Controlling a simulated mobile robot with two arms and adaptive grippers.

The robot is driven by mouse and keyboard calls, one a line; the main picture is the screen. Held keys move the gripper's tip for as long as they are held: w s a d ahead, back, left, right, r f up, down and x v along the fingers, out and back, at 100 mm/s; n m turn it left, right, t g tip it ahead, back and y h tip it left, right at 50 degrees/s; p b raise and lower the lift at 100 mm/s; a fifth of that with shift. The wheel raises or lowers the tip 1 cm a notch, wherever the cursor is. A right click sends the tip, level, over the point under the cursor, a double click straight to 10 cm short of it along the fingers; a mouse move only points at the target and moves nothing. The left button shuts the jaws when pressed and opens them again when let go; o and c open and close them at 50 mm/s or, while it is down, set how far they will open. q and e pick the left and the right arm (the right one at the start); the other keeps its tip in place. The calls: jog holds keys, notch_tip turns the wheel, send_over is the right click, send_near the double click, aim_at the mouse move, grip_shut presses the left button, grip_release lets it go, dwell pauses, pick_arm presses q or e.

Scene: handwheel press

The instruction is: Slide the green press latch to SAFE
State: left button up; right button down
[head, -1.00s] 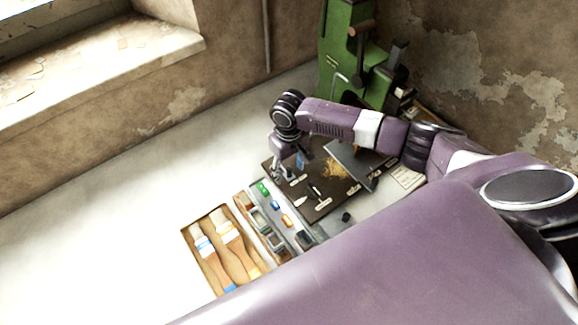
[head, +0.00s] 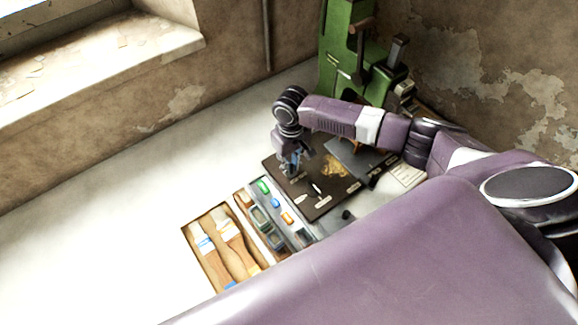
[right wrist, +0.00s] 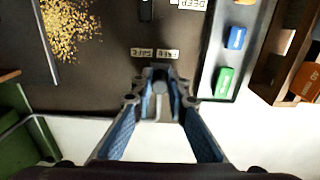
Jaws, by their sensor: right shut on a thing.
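The green press (head: 345,60) stands at the back of the table, partly hidden behind my right arm. I cannot make out its latch or a SAFE mark for certain. My right gripper (head: 292,168) points down over the left part of the dark board (head: 322,208). In the right wrist view my right gripper (right wrist: 160,88) is shut on a small grey round-ended piece (right wrist: 158,89). Its fingers hide most of that piece, so I cannot tell what it belongs to. My left gripper is not in view.
A grey tray (right wrist: 208,85) with a green block (right wrist: 225,82), a blue block (right wrist: 236,38) and others lies beside the board. Golden shavings (right wrist: 70,28) lie on the board. A wooden box with brushes (head: 222,245) stands at left. The white table is clear beyond.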

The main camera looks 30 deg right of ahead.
jog(key=shift+w+d, duration=0.15)
jog(key=shift+d, duration=1.05)
jog(key=c, duration=1.2)
grip_release()
jog(key=shift+c, duration=0.2)
jog(key=shift+r, duration=0.1)
